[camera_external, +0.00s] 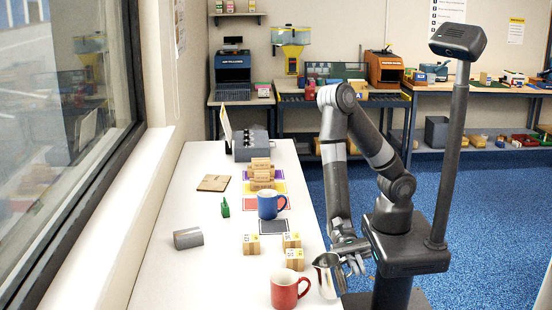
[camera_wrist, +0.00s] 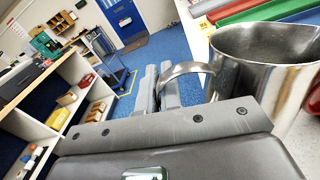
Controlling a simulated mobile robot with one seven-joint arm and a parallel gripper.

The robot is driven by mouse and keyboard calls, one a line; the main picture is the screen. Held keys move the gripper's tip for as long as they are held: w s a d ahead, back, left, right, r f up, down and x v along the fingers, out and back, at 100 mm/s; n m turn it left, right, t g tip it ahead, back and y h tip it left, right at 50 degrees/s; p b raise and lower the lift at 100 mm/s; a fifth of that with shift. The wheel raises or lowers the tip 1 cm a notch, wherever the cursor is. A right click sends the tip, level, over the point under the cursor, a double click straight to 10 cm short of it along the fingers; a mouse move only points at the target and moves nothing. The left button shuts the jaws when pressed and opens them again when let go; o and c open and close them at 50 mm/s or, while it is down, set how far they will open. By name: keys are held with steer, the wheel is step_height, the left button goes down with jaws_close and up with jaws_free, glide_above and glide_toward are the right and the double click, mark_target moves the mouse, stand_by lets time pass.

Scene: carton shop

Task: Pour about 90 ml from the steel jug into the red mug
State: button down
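The steel jug (camera_external: 326,277) is at the right edge of the white table in the external view. It fills the right of the wrist view (camera_wrist: 262,68), with its curved handle (camera_wrist: 190,68) toward my fingers. My gripper (camera_external: 352,264) is at the jug's right side. In the wrist view its two fingers (camera_wrist: 158,88) are close together with the handle between them, and it looks shut on the handle. I cannot tell whether the jug touches the table. The red mug (camera_external: 284,291) stands upright just left of the jug, apart from it. The contents of both are hidden.
Small yellow-brown cartons (camera_external: 292,250) stand behind the red mug. A blue mug (camera_external: 269,205) stands farther back near coloured mats. A grey block (camera_external: 188,238) and a small green item (camera_external: 225,208) lie left. The table's left front is clear.

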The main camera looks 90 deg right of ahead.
mark_target(341, 268)
steer(key=w+r+m, duration=0.1)
steer(key=r, duration=0.1)
steer(key=w+r+m, duration=0.1)
steer(key=w+r, duration=0.1)
steer(key=r, duration=0.1)
steer(key=w+r+m, duration=0.1)
steer(key=r+m, duration=0.1)
steer(key=shift+w+a+r, duration=0.15)
steer(key=shift+w+r, duration=0.05)
steer(key=shift+r, duration=0.15)
steer(key=shift+w+r+m, duration=0.2)
steer(key=shift+w+m, duration=0.1)
steer(key=shift+m, duration=0.1)
steer(key=shift+w+a+r+m, duration=0.1)
steer(key=shift+w+r+m, duration=0.15)
steer(key=shift+w+m, duration=0.6)
steer(key=shift+w+a+r+m, duration=0.1)
steer(key=shift+w+r+m, duration=0.25)
steer(key=shift+m, duration=0.8)
steer(key=shift+w+r+m, duration=0.45)
steer(key=shift+w+m, duration=0.15)
steer(key=shift+m, duration=0.1)
steer(key=shift+w+r+m+p, duration=0.3)
steer(key=shift+w+r+m, duration=0.1)
steer(key=shift+w+m, duration=0.2)
